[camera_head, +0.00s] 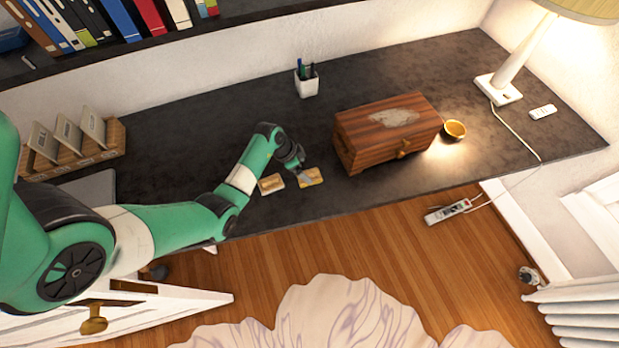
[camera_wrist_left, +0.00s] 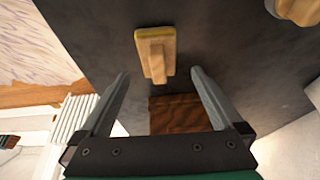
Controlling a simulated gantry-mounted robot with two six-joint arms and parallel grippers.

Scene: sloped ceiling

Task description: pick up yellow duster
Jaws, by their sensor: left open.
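The yellow duster (camera_head: 312,177) lies on the dark desk, just left of the wooden box. In the left wrist view a duster (camera_wrist_left: 155,52) shows a pale wooden handle and a thin yellow edge. A second, paler duster-like block (camera_head: 271,184) lies to its left. My left gripper (camera_head: 302,172) is over the desk at the yellow duster and partly covers it. In the left wrist view the left gripper's jaws (camera_wrist_left: 158,74) are apart and nothing is held between them. My right gripper is not in view.
A pen cup (camera_head: 307,84) stands at the back. A card rack (camera_head: 75,153) is at left. A lamp (camera_head: 501,87) is at right. The desk's front edge is close.

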